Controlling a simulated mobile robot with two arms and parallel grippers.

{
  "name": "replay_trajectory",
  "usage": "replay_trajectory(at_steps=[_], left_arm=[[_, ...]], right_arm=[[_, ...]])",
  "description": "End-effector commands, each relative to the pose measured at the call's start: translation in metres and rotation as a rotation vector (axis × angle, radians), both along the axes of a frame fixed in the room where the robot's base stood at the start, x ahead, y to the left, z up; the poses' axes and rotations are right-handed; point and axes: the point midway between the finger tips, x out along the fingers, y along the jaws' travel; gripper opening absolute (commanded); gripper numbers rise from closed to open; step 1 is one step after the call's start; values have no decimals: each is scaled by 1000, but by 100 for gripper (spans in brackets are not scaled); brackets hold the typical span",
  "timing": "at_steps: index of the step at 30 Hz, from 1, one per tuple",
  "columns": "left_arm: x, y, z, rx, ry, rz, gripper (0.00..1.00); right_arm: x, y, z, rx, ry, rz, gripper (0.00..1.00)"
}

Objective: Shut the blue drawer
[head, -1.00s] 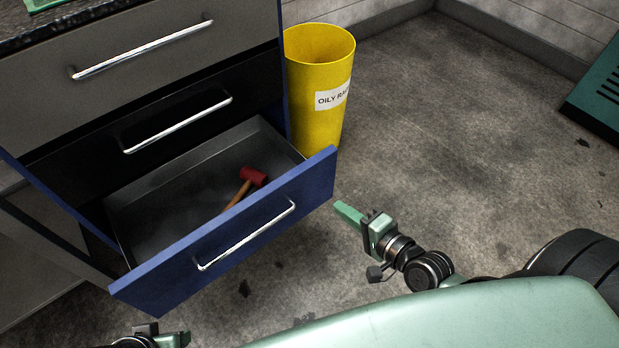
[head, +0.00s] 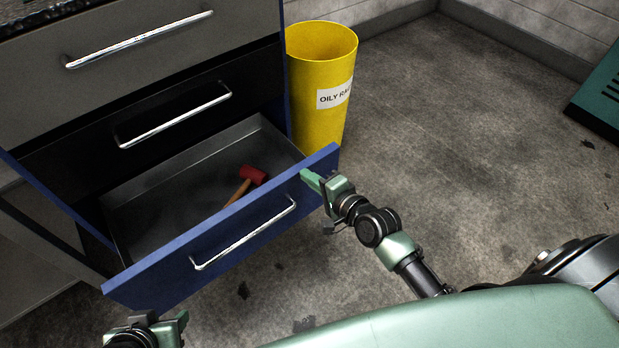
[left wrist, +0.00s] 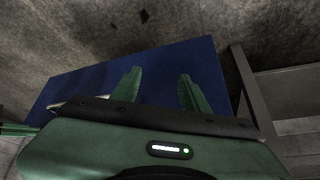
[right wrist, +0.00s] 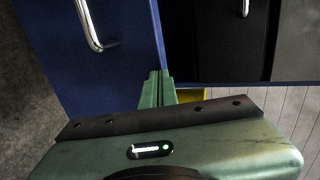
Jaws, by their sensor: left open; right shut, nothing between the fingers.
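The blue drawer (head: 160,278) is the lowest in the cabinet and stands pulled open. Its silver bar handle (head: 243,236) runs along the front. A mallet (head: 246,183) with a red head and wooden handle lies inside it. My right gripper (head: 309,178) is shut and empty, its tips at the drawer front near the right end; I cannot tell if they touch. In the right wrist view its closed fingers (right wrist: 158,82) overlap the blue front's edge. My left gripper (head: 148,318) is open before the front's left end. In the left wrist view its spread fingers (left wrist: 158,90) face the blue front.
A yellow bin (head: 320,85) labelled for oily rags stands right of the cabinet, close behind the drawer's right end. A black drawer (head: 75,150) and a grey drawer (head: 100,65) above are shut. A green object (head: 600,95) lies far right. The floor between is clear.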

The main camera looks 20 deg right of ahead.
Motion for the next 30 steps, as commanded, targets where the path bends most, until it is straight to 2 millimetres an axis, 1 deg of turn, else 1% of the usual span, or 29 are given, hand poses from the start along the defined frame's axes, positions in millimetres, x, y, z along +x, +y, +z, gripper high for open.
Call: replay_trajectory(at_steps=[11, 14, 17, 20, 23, 25, 28, 30], left_arm=[[1, 0, 1, -1, -3, 0, 45], [-2, 0, 0, 2, 9, 0, 45], [-8, 2, -1, 8, 38, 3, 45], [-22, 6, -5, 19, 97, 8, 45], [-33, 10, -7, 30, 147, 12, 45], [-38, 11, -8, 34, 166, 14, 45], [-35, 10, -9, 31, 155, 13, 45], [-24, 7, -8, 22, 108, 9, 45]], right_arm=[[1, 0, 0, 0, 1, 0, 0], [5, 2, 0, 0, 1, 0, 0], [15, 5, 1, -1, -1, 0, 0], [30, 10, 2, 1, -1, 0, 0], [51, 17, 2, 2, -2, 0, 0], [69, 23, 3, 2, -3, 0, 0], [95, 31, 1, 1, -2, 1, 0], [114, 38, 0, 2, -2, 1, 0]])
